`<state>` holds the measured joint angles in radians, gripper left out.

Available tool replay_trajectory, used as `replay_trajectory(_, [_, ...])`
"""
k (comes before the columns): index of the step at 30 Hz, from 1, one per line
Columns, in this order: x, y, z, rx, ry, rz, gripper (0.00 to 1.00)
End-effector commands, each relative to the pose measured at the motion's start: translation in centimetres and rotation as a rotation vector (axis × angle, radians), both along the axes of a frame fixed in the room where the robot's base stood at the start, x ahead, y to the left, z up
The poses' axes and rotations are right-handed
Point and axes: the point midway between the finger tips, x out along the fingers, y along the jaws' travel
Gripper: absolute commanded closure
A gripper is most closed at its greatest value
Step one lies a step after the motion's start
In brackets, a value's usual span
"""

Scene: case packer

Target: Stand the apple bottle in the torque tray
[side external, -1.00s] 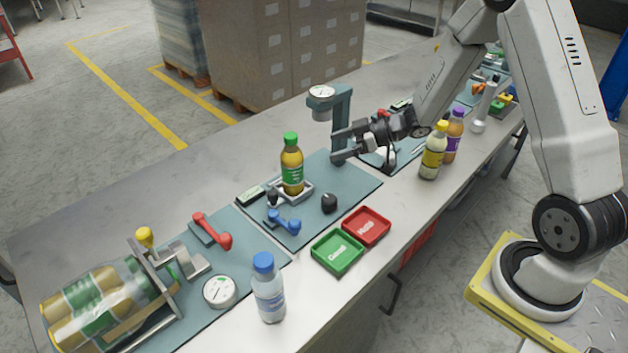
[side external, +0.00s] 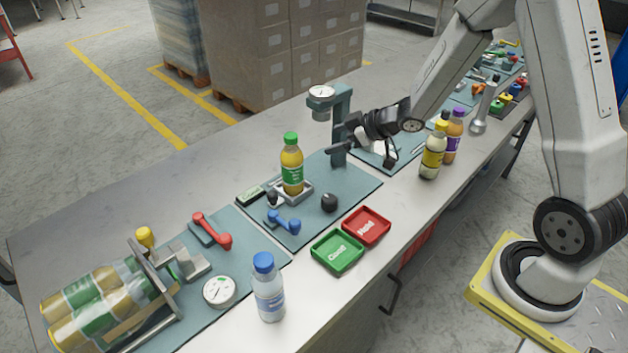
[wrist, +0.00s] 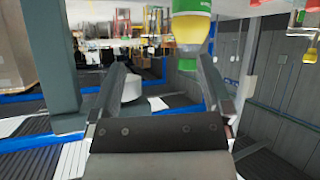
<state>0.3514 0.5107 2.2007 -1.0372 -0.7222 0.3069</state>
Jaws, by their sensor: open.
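The apple bottle (side external: 292,165), with a green cap, amber juice and a green label, stands upright in a small grey tray (side external: 305,192) that looks like the torque tray, on a blue-grey mat. My gripper (side external: 334,145) is open and empty, right of the bottle and apart from it, beside the grey-green gauge stand. In the wrist view, the fingers (wrist: 162,85) are spread with nothing between their tips. The bottle (wrist: 192,28) shows upside down beyond them there, its tray out of view.
The gauge stand (side external: 341,120) is close to my gripper. Green (side external: 337,253) and red (side external: 366,227) trays lie in front. A pale yellow bottle (side external: 432,155) and a purple-capped bottle (side external: 453,138) stand to the right. A water bottle (side external: 268,290) stands at the near edge.

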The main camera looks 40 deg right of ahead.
Motion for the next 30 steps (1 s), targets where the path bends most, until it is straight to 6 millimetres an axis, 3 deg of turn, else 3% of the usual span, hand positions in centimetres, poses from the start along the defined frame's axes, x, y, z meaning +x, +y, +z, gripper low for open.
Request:
replay_trajectory(8, [-3.4,0.4,1.0,-0.12,0.19,-0.251,0.0])
replay_trajectory(15, [-9.4,2.1,0.9,-0.14,0.433,-0.409,0.0])
replay_trajectory(24, [-16.8,5.5,0.7,-0.09,0.714,-0.479,0.0])
replay_trajectory(30, [-18.4,6.4,0.7,-0.072,0.775,-0.484,0.0])
